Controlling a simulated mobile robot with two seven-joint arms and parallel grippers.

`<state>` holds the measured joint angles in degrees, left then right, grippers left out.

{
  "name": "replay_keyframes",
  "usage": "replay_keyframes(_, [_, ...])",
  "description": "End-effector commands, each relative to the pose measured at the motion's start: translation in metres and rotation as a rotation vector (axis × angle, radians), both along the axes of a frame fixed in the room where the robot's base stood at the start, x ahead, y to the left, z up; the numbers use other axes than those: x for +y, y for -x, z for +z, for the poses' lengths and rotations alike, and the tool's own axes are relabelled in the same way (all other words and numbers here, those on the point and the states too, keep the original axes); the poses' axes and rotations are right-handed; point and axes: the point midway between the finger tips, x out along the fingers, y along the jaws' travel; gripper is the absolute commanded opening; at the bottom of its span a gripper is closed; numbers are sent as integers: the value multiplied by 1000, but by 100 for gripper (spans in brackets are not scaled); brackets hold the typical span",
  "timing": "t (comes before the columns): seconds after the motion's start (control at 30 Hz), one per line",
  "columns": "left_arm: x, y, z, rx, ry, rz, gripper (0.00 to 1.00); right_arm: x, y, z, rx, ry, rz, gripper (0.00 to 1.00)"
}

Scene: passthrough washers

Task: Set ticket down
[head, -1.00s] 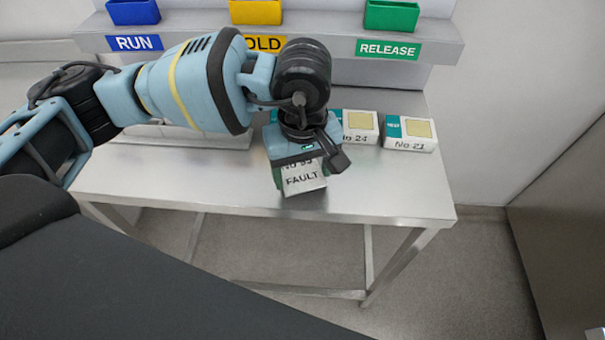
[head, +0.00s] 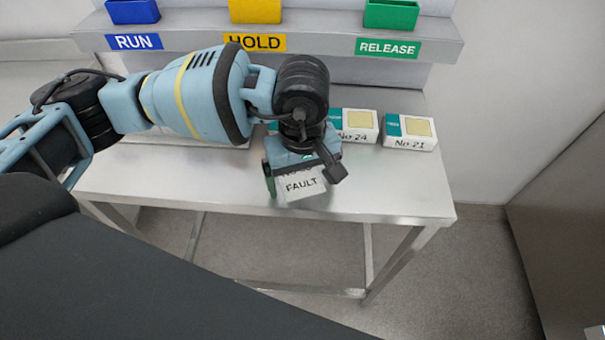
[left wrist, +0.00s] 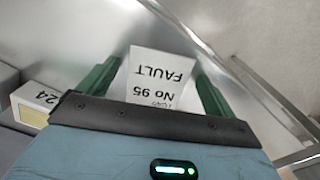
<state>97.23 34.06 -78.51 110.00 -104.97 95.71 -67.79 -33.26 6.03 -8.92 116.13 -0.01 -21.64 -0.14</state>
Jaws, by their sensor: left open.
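The ticket (head: 304,185) is a white card marked "FAULT"; in the left wrist view the ticket (left wrist: 160,78) reads "No 95 FAULT" upside down. It is at the front part of the steel table (head: 390,190), and appears to rest on its top. My left gripper (head: 297,180) points down over it, with its green fingers apart. In the left wrist view the fingers of my left gripper (left wrist: 158,72) stand on either side of the ticket, with gaps visible. The gripper body hides the ticket's back part. My right gripper is not in view.
White boxes No 24 (head: 358,126) and No 21 (head: 409,132) stand behind and to the right. A shelf (head: 310,45) carries a blue RUN bin (head: 133,11), a yellow HOLD bin (head: 255,11) and a green RELEASE bin (head: 391,15). The table's right front is clear.

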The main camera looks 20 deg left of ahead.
Motion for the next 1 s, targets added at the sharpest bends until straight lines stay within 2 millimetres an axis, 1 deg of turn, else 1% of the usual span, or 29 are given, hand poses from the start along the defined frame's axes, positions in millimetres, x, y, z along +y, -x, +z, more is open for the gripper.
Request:
replay_keyframes(0.07, [0,0,4,-1,0,0,91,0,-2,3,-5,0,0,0])
replay_keyframes(0.17, [0,-1,14,-4,0,0,91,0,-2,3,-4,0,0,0])
replay_keyframes(0.27, [0,-1,31,-5,1,-1,91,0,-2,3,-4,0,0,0])
replay_keyframes(0.5, [-1,-1,80,-5,2,0,91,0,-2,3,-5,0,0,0])
replay_keyframes(0.6, [0,0,97,-4,2,-1,91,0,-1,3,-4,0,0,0])
replay_keyframes(0.7, [0,-1,110,-2,1,0,91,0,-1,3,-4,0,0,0])
replay_keyframes(0.83, [0,0,120,-1,0,0,91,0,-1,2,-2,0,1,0])
replay_keyframes(1.0, [0,0,123,0,0,0,91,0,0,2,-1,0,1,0])
